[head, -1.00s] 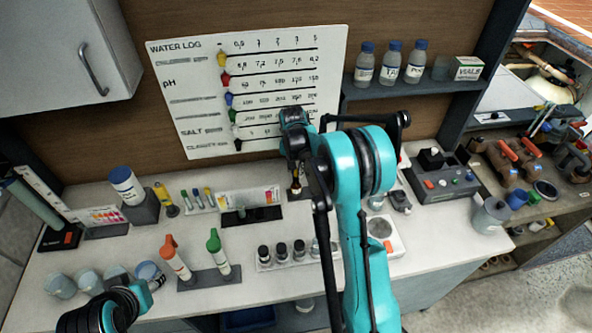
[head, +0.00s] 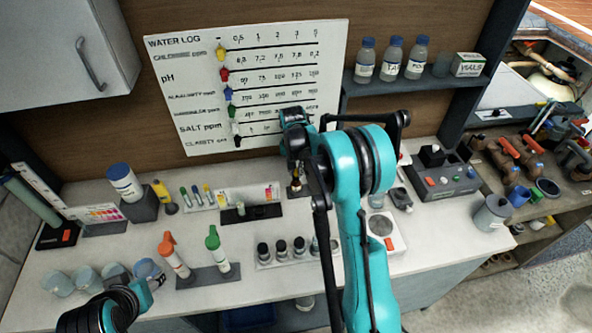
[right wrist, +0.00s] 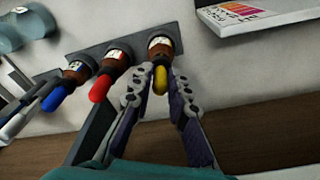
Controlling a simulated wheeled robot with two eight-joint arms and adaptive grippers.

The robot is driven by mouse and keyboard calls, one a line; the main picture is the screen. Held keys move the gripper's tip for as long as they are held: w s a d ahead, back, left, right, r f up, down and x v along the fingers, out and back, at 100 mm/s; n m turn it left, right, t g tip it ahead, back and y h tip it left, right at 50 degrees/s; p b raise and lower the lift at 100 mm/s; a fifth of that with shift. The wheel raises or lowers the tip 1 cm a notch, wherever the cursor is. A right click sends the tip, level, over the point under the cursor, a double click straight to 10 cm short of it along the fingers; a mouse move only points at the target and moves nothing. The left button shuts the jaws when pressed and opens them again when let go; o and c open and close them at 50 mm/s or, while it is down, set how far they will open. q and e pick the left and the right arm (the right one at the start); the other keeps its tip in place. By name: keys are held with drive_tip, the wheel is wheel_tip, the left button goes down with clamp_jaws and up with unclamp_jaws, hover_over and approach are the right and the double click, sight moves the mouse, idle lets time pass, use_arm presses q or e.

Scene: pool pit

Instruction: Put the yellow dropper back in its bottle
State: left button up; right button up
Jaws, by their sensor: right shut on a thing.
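In the right wrist view, my right gripper (right wrist: 158,80) is shut on the yellow dropper (right wrist: 161,80), with a fingertip on each side of its bulb. The dropper is in line with the mouth of a brown labelled bottle (right wrist: 161,42) and shows no clear gap to it. How deep it sits, I cannot tell. In the head view, my right gripper (head: 296,172) is low over the back of the counter, and my own arm hides much there. My left gripper (head: 130,302) is at the lower left, away from the bottles; its fingers do not show clearly.
Brown bottles with a red dropper (right wrist: 100,88) and a blue dropper (right wrist: 55,98) stand beside the yellow one in a dark rack (right wrist: 92,140). A colour card (right wrist: 250,12) lies close by. Vials (head: 281,247) and orange and green-capped tubes (head: 214,245) stand nearer the front.

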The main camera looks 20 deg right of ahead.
drive_tip(key=shift+f+b, duration=0.35)
drive_tip(key=shift+f, duration=0.15)
drive_tip(key=o, duration=0.7)
drive_tip(key=shift+r+p, duration=1.95)
drive_tip(key=shift+r, duration=1.55)
